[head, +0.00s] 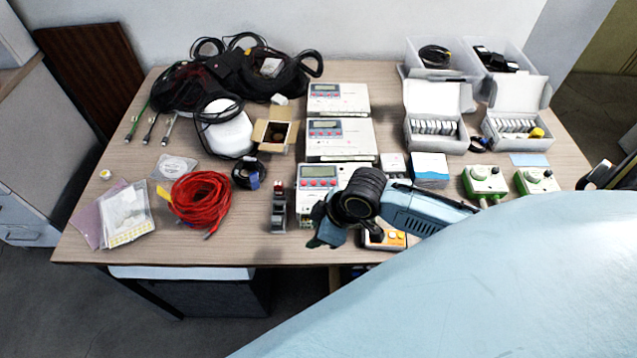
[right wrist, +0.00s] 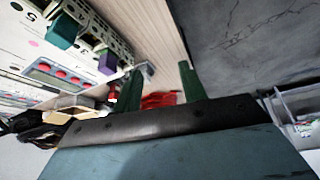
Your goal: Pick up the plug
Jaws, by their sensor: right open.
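I cannot tell for certain which thing is the plug. A small dark grey block with a red bit on top (head: 278,212) stands left of the front white meter (head: 318,176). In the right wrist view a purple connector (right wrist: 108,62) and a teal connector (right wrist: 64,30) sit at the edge of a white device. My right gripper (head: 317,230) is over the front edge of that meter, right of the grey block. Its green fingers (right wrist: 160,75) are apart, with nothing visibly held between them. My arm hides part of the meter. My left gripper is out of view.
A red cable coil (head: 200,200) lies to the left. An orange and white box (head: 385,240) is partly under my right arm. White boxes and green devices (head: 485,183) fill the right. Bare tabletop shows along the front left edge (head: 150,250).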

